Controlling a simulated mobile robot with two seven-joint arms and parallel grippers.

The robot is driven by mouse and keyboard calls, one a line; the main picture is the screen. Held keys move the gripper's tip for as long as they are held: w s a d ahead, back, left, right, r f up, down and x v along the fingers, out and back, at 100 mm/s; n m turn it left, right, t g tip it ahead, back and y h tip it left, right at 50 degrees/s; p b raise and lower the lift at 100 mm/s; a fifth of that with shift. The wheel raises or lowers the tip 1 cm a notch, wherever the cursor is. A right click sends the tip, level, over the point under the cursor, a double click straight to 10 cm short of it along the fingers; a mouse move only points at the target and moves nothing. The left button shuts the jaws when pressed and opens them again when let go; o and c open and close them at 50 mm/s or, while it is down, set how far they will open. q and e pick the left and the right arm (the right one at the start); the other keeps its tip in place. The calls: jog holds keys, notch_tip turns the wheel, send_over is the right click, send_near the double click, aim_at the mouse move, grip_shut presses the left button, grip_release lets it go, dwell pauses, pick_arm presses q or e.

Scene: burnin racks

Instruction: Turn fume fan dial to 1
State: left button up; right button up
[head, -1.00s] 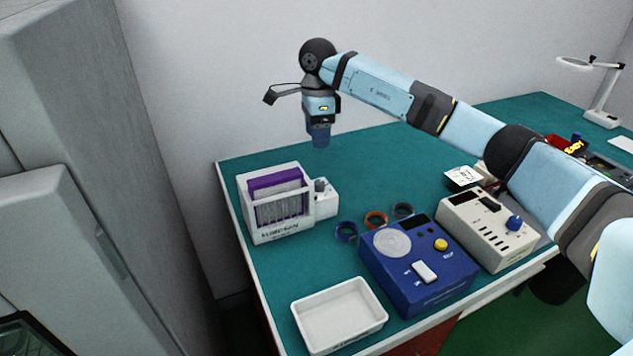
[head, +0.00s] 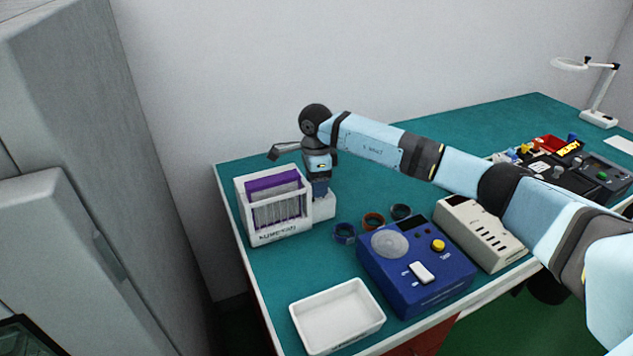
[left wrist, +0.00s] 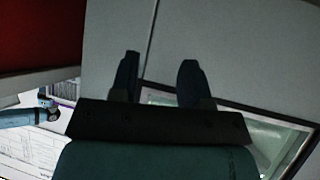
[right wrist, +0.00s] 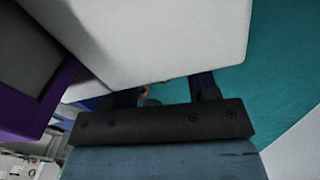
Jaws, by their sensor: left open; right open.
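The fume fan (head: 280,228) is a white unit with a slatted front and a purple panel (head: 272,182) at the left of the green table. A low white block (head: 322,207) joins its right side. My right gripper (head: 320,190) points down over this block, open. It hides the grey dial on top, so I cannot tell the dial's setting or whether the fingers touch it. In the right wrist view my fingers (right wrist: 168,92) are apart beside a large white surface (right wrist: 150,35). My left gripper (left wrist: 159,80) is open and empty before a grey panel, away from the table.
A blue device (head: 415,290) with a yellow knob, a white tray (head: 302,318) and several tape rolls (head: 373,221) stand to the right and front. A cream device (head: 465,232) lies beneath my right arm. A grey cabinet (head: 60,120) stands at the left.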

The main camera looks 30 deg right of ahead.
jog(key=c, duration=0.9)
jog(key=shift+m, duration=0.3)
jog(key=m, duration=0.3)
jog(key=m+p, duration=0.1)
jog(key=m, duration=0.4)
jog(key=shift+m, duration=0.6)
